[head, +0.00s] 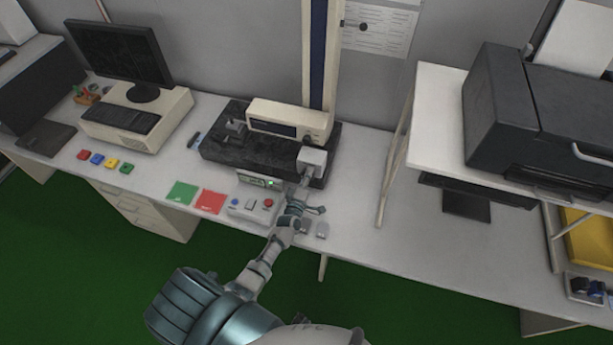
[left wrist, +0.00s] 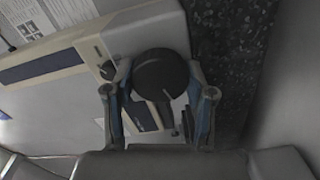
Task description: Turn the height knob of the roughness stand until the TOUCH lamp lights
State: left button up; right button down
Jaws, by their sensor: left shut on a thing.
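The roughness stand has a black stone base (head: 222,150), a tall column (head: 331,60) and a beige drive unit (head: 290,118). My left gripper (head: 297,205) reaches to the front right of the base; it also shows in the left wrist view (left wrist: 160,80). There, its two fingers are closed on the sides of a round black knob (left wrist: 160,73). In the head view the knob is hidden by the gripper and a light grey block. A small panel (head: 259,181) at the base's front shows green; I cannot make out a TOUCH lamp. My right gripper is not in view.
A control box (head: 252,206) with blue and red buttons stands left of my gripper. Green (head: 181,194) and red (head: 208,202) cards lie further left. A raised white shelf (head: 436,110) with a printer (head: 540,120) stands right. The table right of the stand is clear.

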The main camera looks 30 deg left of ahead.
pick_arm(q)
jog(key=shift+s+d+f, duration=0.15)
jog(key=shift+d+f, duration=0.05)
jog(key=shift+f, duration=0.25)
jog(key=o, duration=1.1)
jog(key=shift+o, duration=0.3)
jog(key=shift+r, duration=0.2)
jog(key=v, duration=1.1)
jog(key=shift+s, duration=0.35)
